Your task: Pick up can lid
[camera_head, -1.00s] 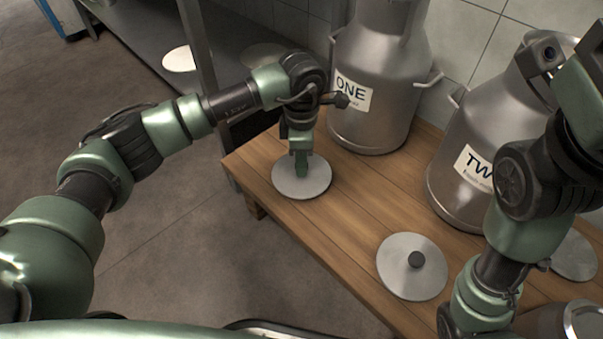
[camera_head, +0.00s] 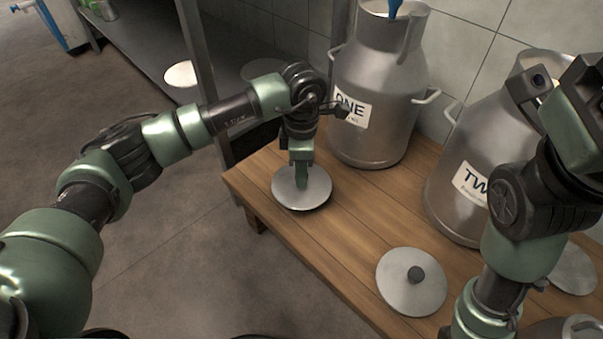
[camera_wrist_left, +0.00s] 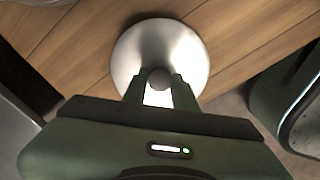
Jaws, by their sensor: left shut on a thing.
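A round metal can lid (camera_head: 319,190) is at the left end of the wooden table, in front of the milk can labelled ONE (camera_head: 372,90). My left gripper (camera_head: 301,183) points down and is shut on the lid's knob. A dark shadow shows along the lid's near edge, and it seems just off the wood. In the left wrist view the lid (camera_wrist_left: 188,52) shows bright, with its dark round knob (camera_wrist_left: 159,79) between the two fingers of the left gripper (camera_wrist_left: 159,90). My right arm shows at the right, but its gripper is not visible.
A second lid with a dark knob (camera_head: 413,282) lies near the table's front edge. The milk can labelled TWO (camera_head: 470,190) stands behind it, partly covered by my right arm. Another lid (camera_head: 573,270) lies at the right. Bare wood (camera_head: 350,225) lies between the two nearer lids.

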